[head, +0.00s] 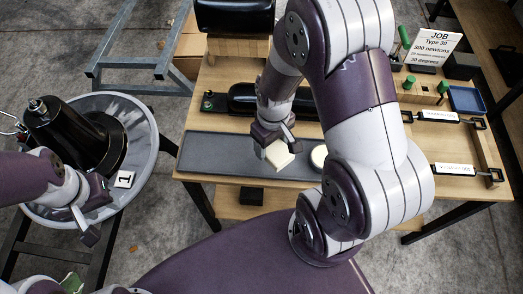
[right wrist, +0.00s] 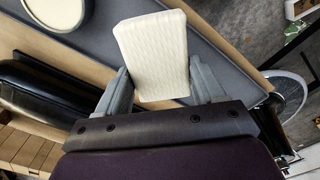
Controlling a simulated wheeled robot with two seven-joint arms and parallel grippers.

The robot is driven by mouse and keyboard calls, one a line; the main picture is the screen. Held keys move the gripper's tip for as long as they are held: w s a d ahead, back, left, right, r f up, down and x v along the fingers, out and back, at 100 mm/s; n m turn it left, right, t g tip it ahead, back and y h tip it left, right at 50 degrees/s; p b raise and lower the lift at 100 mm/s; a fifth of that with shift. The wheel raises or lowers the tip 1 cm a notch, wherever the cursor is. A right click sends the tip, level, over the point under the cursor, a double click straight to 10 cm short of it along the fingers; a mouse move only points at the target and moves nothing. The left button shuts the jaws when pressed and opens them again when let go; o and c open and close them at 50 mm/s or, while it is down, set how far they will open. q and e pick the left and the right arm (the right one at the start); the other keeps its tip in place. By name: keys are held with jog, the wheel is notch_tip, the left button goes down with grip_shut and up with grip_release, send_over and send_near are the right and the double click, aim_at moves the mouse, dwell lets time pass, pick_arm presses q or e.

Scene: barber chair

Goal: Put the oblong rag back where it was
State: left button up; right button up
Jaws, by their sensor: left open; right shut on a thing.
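The oblong rag, a cream textured pad (head: 280,155), is in my right gripper (head: 275,138). In the right wrist view the rag (right wrist: 152,45) stands out between the two grey fingers of the gripper (right wrist: 160,82). It is over the long dark grey mat (head: 215,152) at the table's near edge; I cannot tell if it touches the mat. A round cream pad (head: 318,156) lies on the mat just right of it, partly hidden by my arm. My left gripper (head: 92,212) is open and empty over the round grey stand at left.
The round grey stand (head: 142,135) carries a black cone-shaped part (head: 72,135) and a small card marked 1 (head: 124,179). A black cylinder (head: 240,98) lies behind the mat. A job sign (head: 432,47), a blue tray (head: 467,99) and white-labelled tools (head: 440,116) are at right.

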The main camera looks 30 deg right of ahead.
jog(key=w+f, duration=0.1)
jog(key=w+a+f, duration=0.1)
jog(key=w, duration=0.1)
jog(key=shift+w+a+f, duration=0.15)
jog(key=shift+w+f, duration=0.1)
jog(key=shift+w, duration=0.05)
notch_tip(320, 180, down, 4)
jog(key=shift+r+b, duration=0.1)
jog(key=shift+b, duration=0.45)
jog(key=o, duration=1)
notch_tip(320, 180, up, 12)
jog(key=p, duration=0.2)
jog(key=s+a+r+m+t, duration=0.1)
jog(key=s+a+r+m, duration=0.1)
jog(key=s, duration=0.3)
jog(key=shift+s+r+m, duration=0.2)
jog(key=shift+r+m, duration=0.1)
jog(key=shift+r, duration=0.45)
